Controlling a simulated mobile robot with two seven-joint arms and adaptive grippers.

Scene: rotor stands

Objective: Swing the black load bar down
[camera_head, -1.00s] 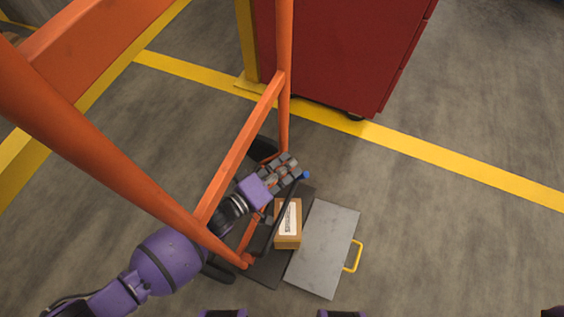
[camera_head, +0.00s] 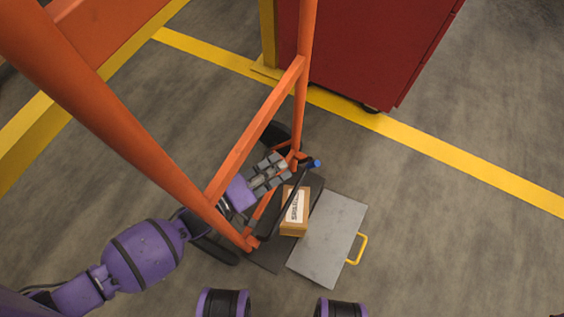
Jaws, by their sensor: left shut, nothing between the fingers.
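The black load bar (camera_head: 288,203) is a thin dark bar with a blue tip (camera_head: 316,163). It runs slantwise beside and partly over a cardboard box (camera_head: 295,216) with a white label. The bar is hinged to or passes by an orange upright frame (camera_head: 255,131); its lower end is hard to make out. My left gripper (camera_head: 281,168) is shut and empty, to the left of the bar near its blue-tipped end. A gap to the bar is hard to judge. My right gripper is not in view.
The box stands on a black platform (camera_head: 265,258). A grey plate (camera_head: 330,240) with a yellow handle (camera_head: 359,249) adjoins it at right. Orange posts stand close around my left arm. A red cabinet (camera_head: 360,50) stands behind a yellow floor line. Floor to the right is clear.

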